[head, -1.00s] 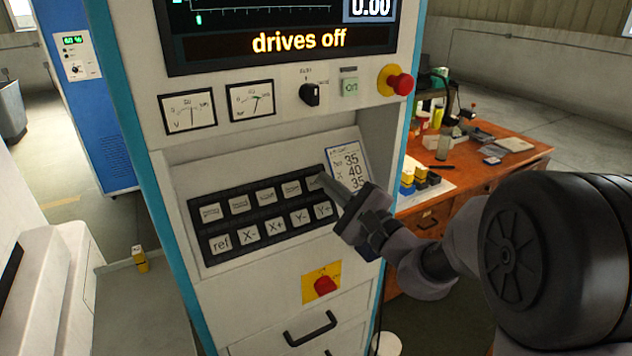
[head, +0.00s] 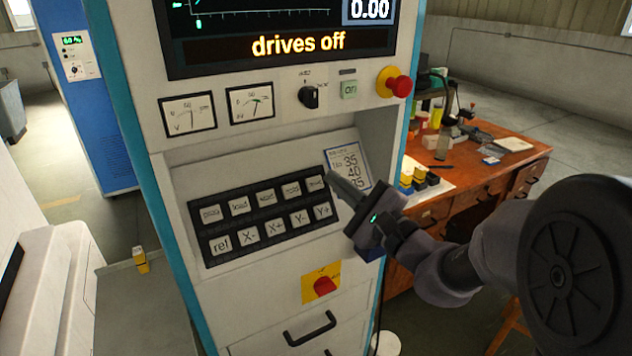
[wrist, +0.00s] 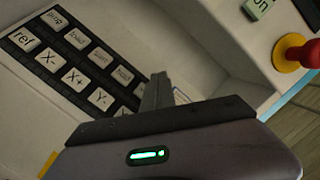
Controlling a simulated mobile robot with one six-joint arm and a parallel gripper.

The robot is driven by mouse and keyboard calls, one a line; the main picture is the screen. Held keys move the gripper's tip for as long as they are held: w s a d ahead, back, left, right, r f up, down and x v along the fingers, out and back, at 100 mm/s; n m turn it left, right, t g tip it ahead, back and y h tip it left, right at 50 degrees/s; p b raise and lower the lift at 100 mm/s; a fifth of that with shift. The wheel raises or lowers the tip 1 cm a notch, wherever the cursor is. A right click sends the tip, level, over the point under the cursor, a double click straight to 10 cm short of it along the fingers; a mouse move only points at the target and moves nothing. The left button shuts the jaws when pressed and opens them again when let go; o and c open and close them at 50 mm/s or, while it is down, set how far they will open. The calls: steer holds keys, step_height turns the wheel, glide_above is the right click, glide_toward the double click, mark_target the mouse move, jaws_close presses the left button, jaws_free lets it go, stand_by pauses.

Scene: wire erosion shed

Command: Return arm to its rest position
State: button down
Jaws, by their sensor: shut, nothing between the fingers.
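My gripper (head: 333,178) is shut and empty. In the head view it is just right of the keypad (head: 262,216), in front of the machine's control panel, with its tips near the keypad's upper right corner. It partly covers the card with handwritten numbers (head: 347,161). In the wrist view the closed fingers (wrist: 157,90) point up past the right end of the keypad (wrist: 77,60). I cannot tell a gap from contact with the panel. The screen (head: 298,44) reads "drives off".
A red stop button (head: 399,85) and a rotary switch (head: 310,96) sit above the keypad. A red switch on a yellow plate (head: 323,286) and a drawer handle (head: 309,328) are below. A wooden desk (head: 510,158) with clutter stands at the right.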

steer(key=s+a+f+n+g+h, duration=0.15)
steer(key=s+n+g, duration=0.35)
steer(key=s, duration=0.6)
steer(key=s+a+f+n+g+h, duration=0.1)
steer(key=s+a+f+n+g, duration=0.35)
steer(key=s, duration=0.75)
steer(key=s+d+f+n+h, duration=0.1)
steer(key=s+d+h, duration=0.2)
steer(key=d, duration=0.5)
steer(key=s+d+f+n+h, duration=0.1)
steer(key=s+d+f+h, duration=0.1)
steer(key=d+h, duration=0.4)
steer(key=s+d+t, duration=0.1)
steer(key=d, duration=0.2)
steer(key=shift+n, duration=0.35)
steer(key=shift+s, duration=0.15)
